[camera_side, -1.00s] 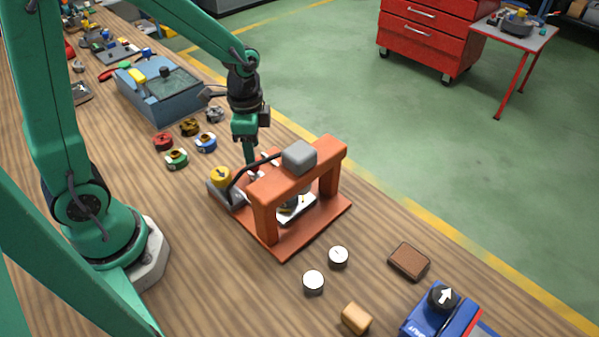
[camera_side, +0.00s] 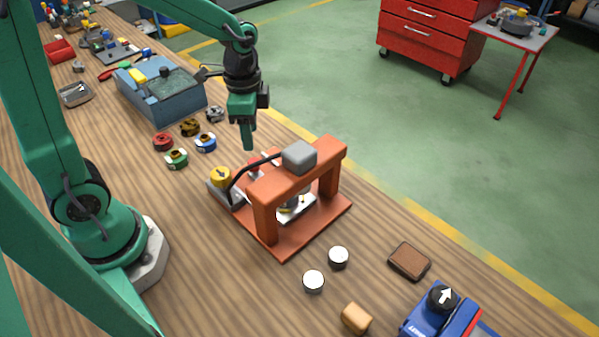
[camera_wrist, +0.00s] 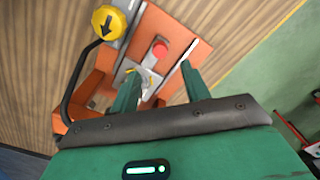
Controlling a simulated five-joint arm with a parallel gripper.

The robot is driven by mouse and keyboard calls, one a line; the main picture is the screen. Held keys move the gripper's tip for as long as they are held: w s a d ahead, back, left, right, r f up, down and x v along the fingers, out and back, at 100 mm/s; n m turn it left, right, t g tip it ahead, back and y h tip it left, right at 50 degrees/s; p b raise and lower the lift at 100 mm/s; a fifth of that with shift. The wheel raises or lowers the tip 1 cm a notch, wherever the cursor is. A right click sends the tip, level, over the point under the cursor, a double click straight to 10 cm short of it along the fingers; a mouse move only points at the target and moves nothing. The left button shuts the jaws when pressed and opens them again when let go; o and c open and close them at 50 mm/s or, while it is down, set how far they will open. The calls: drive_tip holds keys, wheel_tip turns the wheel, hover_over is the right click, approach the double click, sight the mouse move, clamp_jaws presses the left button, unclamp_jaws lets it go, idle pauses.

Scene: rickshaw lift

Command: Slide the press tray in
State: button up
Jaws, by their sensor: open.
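The orange press (camera_side: 265,215) stands on its flat orange base on the bench. The silver press tray (camera_side: 300,211) shows under the press arch, with a yellowish mark on it; the arch hides part of it. A red knob (camera_side: 254,168) is on the side of the press near my arm. In the wrist view my gripper (camera_wrist: 160,70) is open and empty.
A yellow knob with a black arrow (camera_side: 221,176) stands beside the press. Several coloured round parts (camera_side: 177,159) and a blue-grey box (camera_side: 160,92) lie behind. Two white-topped discs (camera_side: 338,257), a brown block (camera_side: 409,260) and a blue device (camera_side: 440,312) are in front.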

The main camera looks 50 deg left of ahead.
sight(254, 161)
drive_tip(key=shift+f, duration=0.1)
drive_tip(key=shift+f, duration=3.85)
drive_tip(key=shift+d, duration=0.1)
clamp_jaws()
